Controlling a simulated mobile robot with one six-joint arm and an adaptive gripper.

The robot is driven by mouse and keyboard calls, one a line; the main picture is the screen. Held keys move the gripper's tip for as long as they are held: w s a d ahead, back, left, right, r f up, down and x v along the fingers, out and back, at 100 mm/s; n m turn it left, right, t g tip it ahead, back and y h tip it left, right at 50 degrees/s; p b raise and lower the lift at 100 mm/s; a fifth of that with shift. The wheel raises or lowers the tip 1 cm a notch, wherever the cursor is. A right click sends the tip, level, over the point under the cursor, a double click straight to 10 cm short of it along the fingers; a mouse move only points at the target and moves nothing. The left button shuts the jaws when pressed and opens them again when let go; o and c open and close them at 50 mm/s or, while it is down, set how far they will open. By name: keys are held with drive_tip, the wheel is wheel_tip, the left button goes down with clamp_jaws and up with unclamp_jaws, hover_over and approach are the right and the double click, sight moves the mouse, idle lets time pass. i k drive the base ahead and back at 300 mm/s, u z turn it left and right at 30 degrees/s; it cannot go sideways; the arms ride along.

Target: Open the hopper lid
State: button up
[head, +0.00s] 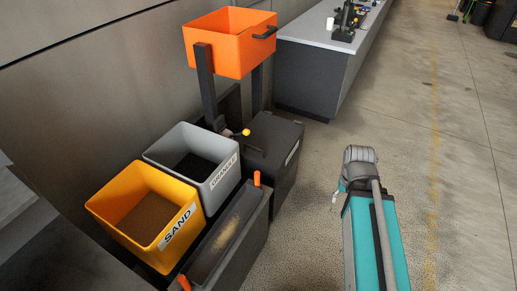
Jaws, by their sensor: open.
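A dark lidded box (275,158) stands behind the grey bin, and its flat top looks closed. A small dark handle (254,148) lies on that top. I cannot tell for certain which part is the hopper lid. My gripper (334,199) shows only as small pale parts left of my arm, mostly hidden. It is open, apart from the box and to its right.
A yellow SAND bin (103,210) and a grey GRANULE bin (157,153) stand at the left. A long dark trough (255,222) with orange handles lies in front of them. A grey counter (300,75) is at the back.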

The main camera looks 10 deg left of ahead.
sight(270, 138)
drive_tip(key=u, duration=0.1)
drive_tip(key=i, duration=0.95)
drive_tip(key=z, duration=0.05)
